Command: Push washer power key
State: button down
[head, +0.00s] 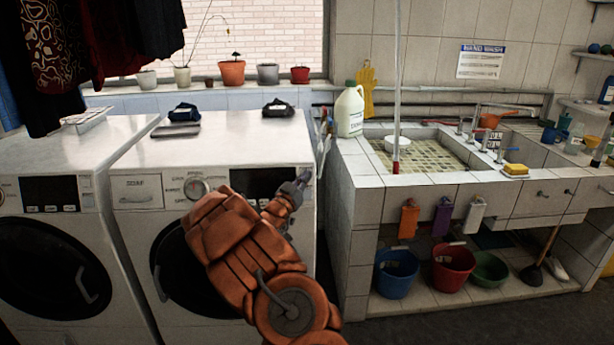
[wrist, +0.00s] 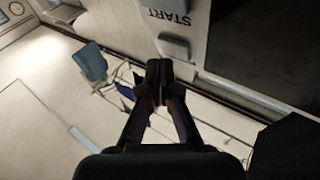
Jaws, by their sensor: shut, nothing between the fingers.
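Two white washers stand at the left in the head view. The right washer (head: 140,225) has a control panel with a dark display (head: 262,180), a round dial (head: 196,188) and a drawer at its left. My gripper (head: 304,177) is in front of the panel's right end, its fingers shut and empty. In the wrist view the shut fingertips (wrist: 159,72) are just beside a grey key (wrist: 174,46) printed near "START", which reads upside down. Whether they touch the panel is not clear. No key labelled power can be made out; my arm hides part of the washer front.
A tiled sink (head: 432,158) stands right of the washer, with a white jug (head: 349,110) on its corner. Buckets, among them a red one (head: 449,266), sit beneath. A dark cloth (head: 278,108) lies on the washer top. Floor in front is mostly clear.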

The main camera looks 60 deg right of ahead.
jog(key=shift+w+d+f, duration=0.1)
jog(key=shift+d, duration=0.05)
dwell(0.5)
jog(key=shift+w+d+f, duration=0.1)
jog(key=shift+d, duration=0.1)
jog(key=shift+w, duration=0.1)
dwell(0.5)
jog(key=shift+s+a+b, duration=0.35)
jog(key=shift+s+b, duration=0.05)
jog(key=shift+r, duration=0.2)
jog(key=s+a+r+b, duration=0.2)
jog(key=s+a, duration=0.1)
jog(key=a, duration=0.1)
jog(key=shift+s+a, duration=0.25)
dwell(0.5)
dwell(0.5)
